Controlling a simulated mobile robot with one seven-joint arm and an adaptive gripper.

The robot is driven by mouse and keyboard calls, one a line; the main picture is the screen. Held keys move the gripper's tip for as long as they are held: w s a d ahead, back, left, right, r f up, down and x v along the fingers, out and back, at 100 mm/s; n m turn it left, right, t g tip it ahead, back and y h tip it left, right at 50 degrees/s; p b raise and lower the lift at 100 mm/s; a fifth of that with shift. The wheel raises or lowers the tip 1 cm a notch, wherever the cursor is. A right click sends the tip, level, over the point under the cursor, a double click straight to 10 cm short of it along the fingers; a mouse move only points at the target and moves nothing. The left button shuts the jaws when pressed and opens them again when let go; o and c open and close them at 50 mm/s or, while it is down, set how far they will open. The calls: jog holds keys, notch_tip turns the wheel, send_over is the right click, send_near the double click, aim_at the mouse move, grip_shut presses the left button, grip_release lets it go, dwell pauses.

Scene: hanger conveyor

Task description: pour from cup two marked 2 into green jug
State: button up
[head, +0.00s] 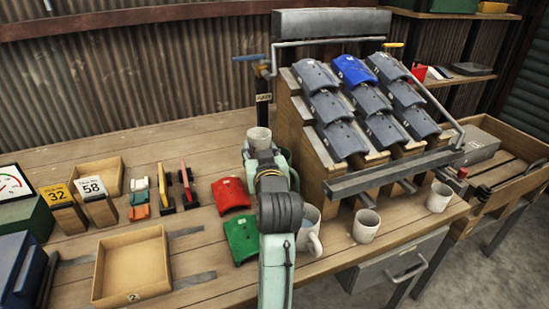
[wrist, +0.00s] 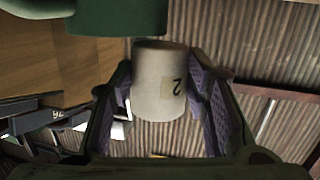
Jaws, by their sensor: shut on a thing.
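A pale grey cup marked 2 (wrist: 158,85) is between the purple-padded fingers of my gripper (wrist: 160,105), which is shut on it. The cup (head: 259,136) also shows in the head view, its rim just above my wrist. A dark green rounded thing (wrist: 118,17), likely the green jug, is at the top of the wrist view, overlapping the cup's end in the picture. I cannot tell whether they touch. I cannot clearly make out the green jug in the head view, where my arm blocks part of the bench. The cup's contents are not visible.
A grey handled mug (head: 313,238) and two pale cups (head: 366,226) (head: 439,196) stand along the right front of the bench. A rack of grey and blue tiles (head: 351,110) rises behind. Red (head: 231,194) and green (head: 241,238) tiles and a wooden tray (head: 134,265) lie left of my arm.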

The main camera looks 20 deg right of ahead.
aim_at(260, 141)
jog(key=shift+r, duration=0.1)
notch_tip(260, 141, up, 3)
jog(key=p, duration=0.3)
jog(key=shift+s, duration=0.1)
dwell(0.6)
